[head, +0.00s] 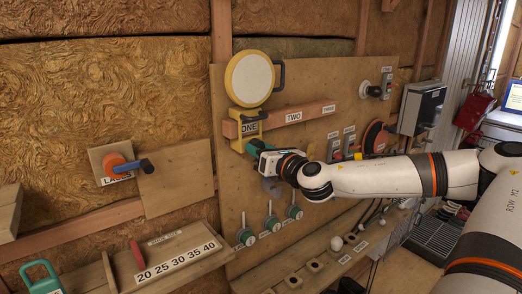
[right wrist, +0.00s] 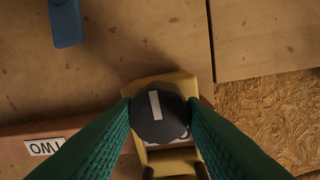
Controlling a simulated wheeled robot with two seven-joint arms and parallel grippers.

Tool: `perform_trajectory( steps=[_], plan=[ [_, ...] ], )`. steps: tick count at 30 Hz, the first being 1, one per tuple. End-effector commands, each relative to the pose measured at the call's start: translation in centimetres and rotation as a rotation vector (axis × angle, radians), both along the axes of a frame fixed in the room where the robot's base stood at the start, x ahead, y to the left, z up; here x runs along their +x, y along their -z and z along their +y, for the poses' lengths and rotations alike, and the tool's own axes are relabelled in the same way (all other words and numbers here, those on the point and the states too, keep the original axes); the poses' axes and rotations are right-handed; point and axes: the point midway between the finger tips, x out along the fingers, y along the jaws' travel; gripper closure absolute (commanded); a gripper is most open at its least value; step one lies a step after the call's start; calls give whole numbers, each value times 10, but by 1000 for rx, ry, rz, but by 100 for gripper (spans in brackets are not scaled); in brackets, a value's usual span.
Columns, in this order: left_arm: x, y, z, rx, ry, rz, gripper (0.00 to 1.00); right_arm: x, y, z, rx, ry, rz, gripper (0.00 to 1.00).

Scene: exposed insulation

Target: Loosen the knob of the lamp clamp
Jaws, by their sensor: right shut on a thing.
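The round lamp (head: 250,78) with a pale face and yellow rim hangs on the board, above its yellow clamp (head: 238,143). The clamp sits at the rail spot marked ONE. The clamp knob (right wrist: 158,118) is dark and round with a white bar; in the right wrist view the yellow clamp (right wrist: 165,84) shows behind it. My right gripper (head: 249,147) is at the lower part of the clamp, and its green fingers are shut on the knob from both sides (right wrist: 160,108). The knob is hidden in the head view. My left gripper is out of view.
The wooden rail (head: 305,112) runs right from the clamp, with labels TWO and THREE. Several green-based levers (head: 246,236) stand below the gripper. A blue piece (right wrist: 66,22) shows in the right wrist view.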

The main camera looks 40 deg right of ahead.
Motion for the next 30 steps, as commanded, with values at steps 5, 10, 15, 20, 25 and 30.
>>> perform_trajectory(
  steps=[5, 10, 15, 20, 25, 30],
  plan=[
    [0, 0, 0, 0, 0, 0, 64, 0, 1, 0, -2, 0, 2, 43],
    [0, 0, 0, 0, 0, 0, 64, 0, 1, 0, -1, 0, 1, 41],
    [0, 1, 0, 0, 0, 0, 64, -1, 1, 1, -1, -1, 1, 41],
    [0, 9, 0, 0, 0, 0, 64, -12, 0, 4, -7, -5, -2, 41],
    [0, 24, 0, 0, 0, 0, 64, -40, 2, 6, -9, 0, -4, 41],
    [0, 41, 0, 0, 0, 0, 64, -75, 3, 12, -8, 1, -4, 41]
  ],
)
